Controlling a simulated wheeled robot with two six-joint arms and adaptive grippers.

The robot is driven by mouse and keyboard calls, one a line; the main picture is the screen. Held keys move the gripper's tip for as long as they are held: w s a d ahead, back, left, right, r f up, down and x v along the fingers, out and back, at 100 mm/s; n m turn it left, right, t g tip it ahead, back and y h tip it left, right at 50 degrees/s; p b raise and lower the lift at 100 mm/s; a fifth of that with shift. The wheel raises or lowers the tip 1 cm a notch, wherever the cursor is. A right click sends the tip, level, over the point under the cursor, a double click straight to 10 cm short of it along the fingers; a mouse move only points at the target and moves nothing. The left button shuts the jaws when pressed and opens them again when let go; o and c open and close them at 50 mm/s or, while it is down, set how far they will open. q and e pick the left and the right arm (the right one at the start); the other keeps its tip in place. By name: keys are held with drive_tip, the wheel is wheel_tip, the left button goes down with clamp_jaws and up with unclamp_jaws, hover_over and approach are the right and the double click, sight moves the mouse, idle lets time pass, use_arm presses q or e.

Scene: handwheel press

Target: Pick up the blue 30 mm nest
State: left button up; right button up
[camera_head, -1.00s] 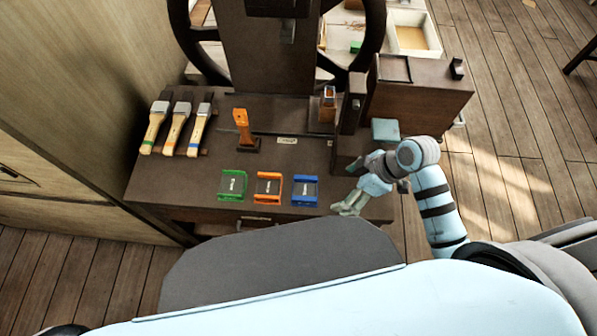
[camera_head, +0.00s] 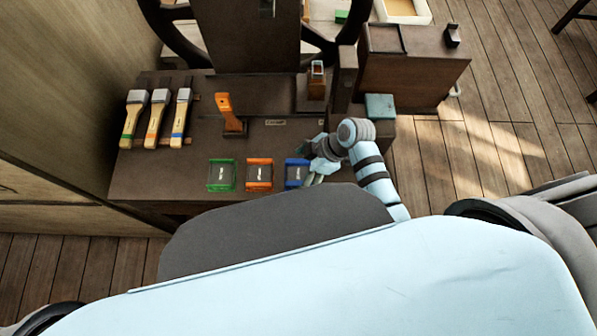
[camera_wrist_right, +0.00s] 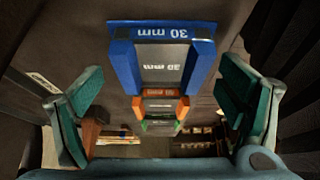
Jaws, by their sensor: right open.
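The blue nest (camera_head: 296,173) lies on the dark bench top, at the right end of a row of three nests. In the right wrist view the blue nest (camera_wrist_right: 162,58) shows the marking "30 mm" and sits ahead of the jaws, centred between them. My right gripper (camera_head: 316,172) is just right of the blue nest in the head view. In the wrist view its two green fingers (camera_wrist_right: 160,115) are wide apart with nothing held between them. I cannot tell whether a finger touches the nest. My left gripper is not in view.
The orange nest (camera_head: 259,174) and green nest (camera_head: 221,175) stand left of the blue one. An orange-handled tool (camera_head: 229,112) stands behind them. Several brushes (camera_head: 157,118) lie at the left. A dark box (camera_head: 411,70) stands at the right.

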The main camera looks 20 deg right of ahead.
drive_tip(key=shift+s, duration=0.15)
drive_tip(key=shift+c, duration=1.4)
drive_tip(key=c, duration=1.4)
drive_tip(key=shift+o, duration=0.2)
drive_tip(key=shift+r, duration=0.1)
